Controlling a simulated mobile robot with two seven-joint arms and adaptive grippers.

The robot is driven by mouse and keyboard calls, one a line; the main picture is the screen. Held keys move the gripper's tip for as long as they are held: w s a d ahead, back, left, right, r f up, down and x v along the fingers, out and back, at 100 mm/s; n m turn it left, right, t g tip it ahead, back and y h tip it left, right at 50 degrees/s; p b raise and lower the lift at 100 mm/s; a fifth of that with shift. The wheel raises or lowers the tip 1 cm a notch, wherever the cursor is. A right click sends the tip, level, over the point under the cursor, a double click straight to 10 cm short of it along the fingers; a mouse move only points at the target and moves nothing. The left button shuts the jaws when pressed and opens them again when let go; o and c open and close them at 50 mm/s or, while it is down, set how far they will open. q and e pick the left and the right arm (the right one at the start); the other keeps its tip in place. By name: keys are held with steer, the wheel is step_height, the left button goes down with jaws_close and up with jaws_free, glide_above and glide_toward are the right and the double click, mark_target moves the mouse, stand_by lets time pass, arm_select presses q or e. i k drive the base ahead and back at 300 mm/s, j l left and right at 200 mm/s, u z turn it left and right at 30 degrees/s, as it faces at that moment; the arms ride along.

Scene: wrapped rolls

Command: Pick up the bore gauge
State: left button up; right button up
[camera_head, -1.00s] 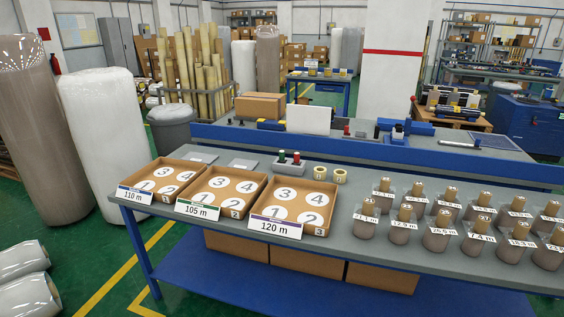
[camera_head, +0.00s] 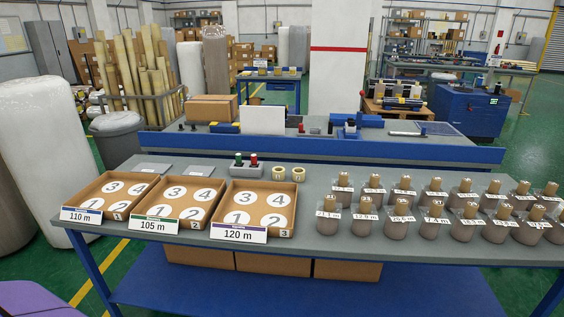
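I cannot pick out a bore gauge with certainty. Small blue, red and dark items (camera_head: 348,130) sit on the bench behind, too small to tell apart. Neither of my grippers is in view.
Three shallow cardboard trays (camera_head: 217,231) with numbered circles and length labels stand at the table's left. Several bagged, labelled rolls (camera_head: 365,222) stand in rows at the right. The table's middle front is clear. A grey bin (camera_head: 117,134) stands behind left.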

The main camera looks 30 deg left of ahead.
mark_target(239, 163)
steer(key=j+z, duration=0.3)
steer(key=j, duration=0.2)
steer(key=k+j+z, duration=0.1)
steer(key=j+z, duration=0.25)
steer(key=j, duration=0.2)
steer(key=j+z, duration=0.1)
steer(key=j, duration=0.25)
steer(key=k+j, duration=0.15)
steer(key=j, duration=0.2)
steer(key=j+z, duration=0.15)
steer(key=j, duration=0.25)
steer(key=k, duration=0.05)
